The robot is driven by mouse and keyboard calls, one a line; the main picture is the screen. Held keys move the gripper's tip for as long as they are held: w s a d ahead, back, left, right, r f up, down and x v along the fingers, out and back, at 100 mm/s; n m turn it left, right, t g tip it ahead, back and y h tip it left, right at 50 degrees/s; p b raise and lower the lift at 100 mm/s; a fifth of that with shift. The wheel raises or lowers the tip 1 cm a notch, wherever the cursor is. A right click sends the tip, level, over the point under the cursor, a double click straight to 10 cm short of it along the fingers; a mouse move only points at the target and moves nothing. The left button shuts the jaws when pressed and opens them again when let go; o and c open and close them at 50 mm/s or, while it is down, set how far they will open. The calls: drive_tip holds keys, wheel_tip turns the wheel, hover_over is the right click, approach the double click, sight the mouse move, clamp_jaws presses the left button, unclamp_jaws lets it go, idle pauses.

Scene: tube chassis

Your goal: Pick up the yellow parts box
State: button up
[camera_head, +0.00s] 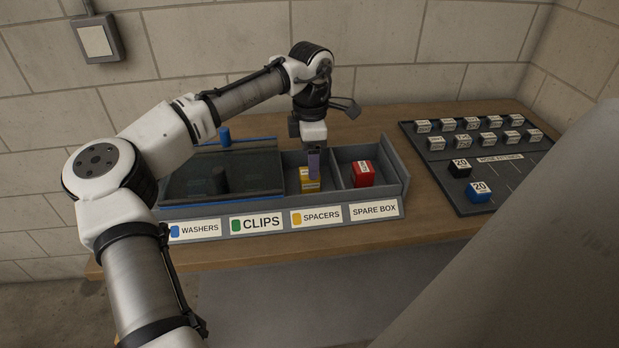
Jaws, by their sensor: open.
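The yellow parts box (309,186) sits in the tray compartment above the "SPACERS" label. It has a white label on its front, and its upper part is partly covered by my gripper. My gripper (313,165) points down from above, with a purple-grey finger in front of the yellow box. The second finger is not clear from here. The jaws are open, and I cannot tell whether they touch the box.
A red box (363,174) stands in the "SPARE BOX" compartment to the right. A dark board (474,145) at the right holds several white-topped boxes, a black box (459,168) and a blue box (478,192).

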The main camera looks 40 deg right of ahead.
drive_tip(key=shift+a+f+p, duration=0.2)
drive_tip(key=shift+f+p, duration=0.6)
drive_tip(key=shift+f, duration=1.75)
drive_tip(key=c, duration=1.1)
drive_tip(key=shift+r, duration=0.15)
